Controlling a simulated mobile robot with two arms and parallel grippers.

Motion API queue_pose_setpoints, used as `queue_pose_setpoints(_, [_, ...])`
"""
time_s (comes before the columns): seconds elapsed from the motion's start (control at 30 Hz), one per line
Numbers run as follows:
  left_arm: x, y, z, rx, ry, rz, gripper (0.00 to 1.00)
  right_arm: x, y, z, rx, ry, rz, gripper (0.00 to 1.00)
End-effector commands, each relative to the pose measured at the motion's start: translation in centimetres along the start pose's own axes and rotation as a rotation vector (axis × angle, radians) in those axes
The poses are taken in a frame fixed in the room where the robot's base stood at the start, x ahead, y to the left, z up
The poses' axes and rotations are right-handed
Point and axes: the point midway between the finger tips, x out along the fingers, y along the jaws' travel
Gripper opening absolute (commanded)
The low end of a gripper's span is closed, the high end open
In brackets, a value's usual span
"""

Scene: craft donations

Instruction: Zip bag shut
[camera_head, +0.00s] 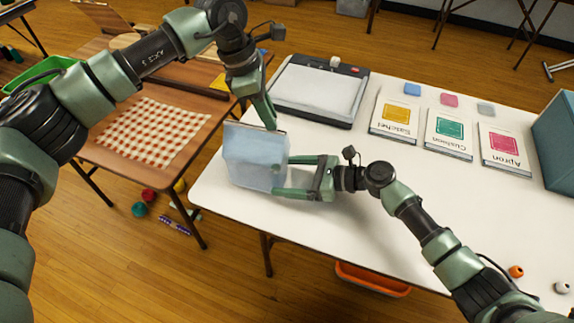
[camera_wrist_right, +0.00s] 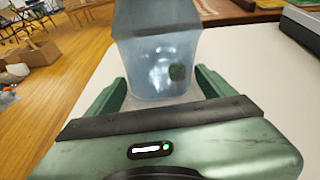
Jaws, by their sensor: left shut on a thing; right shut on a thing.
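The translucent pale blue bag (camera_head: 248,160) stands upright near the left edge of the white table, its brownish top edge uppermost. In the right wrist view the bag (camera_wrist_right: 160,62) stands between my right fingers, with a dark round spot on it. My right gripper (camera_head: 282,176) is shut on the lower part of the bag from the right. My left gripper (camera_head: 272,126) comes from above and is shut at the right end of the bag's top edge. The fingertips hide that end, and I cannot tell how far the zip is closed.
A grey-topped machine (camera_head: 318,92) stands behind the bag. Cards marked Satchel (camera_head: 396,115), Cushion (camera_head: 450,133) and Apron (camera_head: 505,150) lie to the right. A teal bin (camera_head: 557,140) stands at the right edge. A brown table (camera_head: 190,165) with checked cloth is left. The front middle of the white table is clear.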

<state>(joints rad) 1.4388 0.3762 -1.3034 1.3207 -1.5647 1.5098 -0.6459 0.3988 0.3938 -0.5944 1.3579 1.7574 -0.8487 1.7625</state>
Motion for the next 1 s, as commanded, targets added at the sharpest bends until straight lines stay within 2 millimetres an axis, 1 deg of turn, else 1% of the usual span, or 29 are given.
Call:
queue_pose_setpoints(0.03, [0.40,0.05,0.02,-0.003,0.005,0.000,0.00,0.17,0.33,0.08,-0.004,-0.002,0.009,0.61])
queue_pose_setpoints(0.23, [0.64,0.05,0.77,-0.002,0.005,0.000,0.00,0.18,0.35,0.09,-0.004,-0.002,0.010,0.61])
queue_pose_setpoints(0.43, [0.63,0.06,0.71,-0.004,0.005,0.000,0.00,0.19,0.37,0.09,-0.004,-0.002,0.010,0.62])
queue_pose_setpoints(0.47, [0.63,0.06,0.71,-0.004,0.005,0.000,0.20,0.19,0.37,0.09,-0.004,-0.002,0.010,0.62])
queue_pose_setpoints(0.5, [0.62,0.06,0.71,-0.004,0.005,0.000,0.31,0.19,0.37,0.09,-0.004,-0.002,0.010,0.62])
queue_pose_setpoints(0.53, [0.61,0.05,0.72,-0.004,0.005,0.000,0.39,0.19,0.36,0.09,-0.004,-0.002,0.010,0.61])
queue_pose_setpoints(0.57, [0.59,0.05,0.74,-0.003,0.004,0.000,0.43,0.17,0.33,0.08,-0.004,-0.002,0.009,0.61])
queue_pose_setpoints(0.77, [0.44,0.02,0.85,-0.001,0.002,0.000,0.43,0.09,0.19,0.03,-0.002,-0.001,0.005,0.60])
queue_pose_setpoints(0.83, [0.41,0.02,0.88,-0.001,0.002,0.000,0.31,0.08,0.16,0.02,-0.002,-0.001,0.004,0.60])
queue_pose_setpoints(1.0, [0.35,0.04,0.92,-0.001,0.001,0.001,0.31,0.08,0.17,0.01,-0.002,0.000,0.004,0.60])
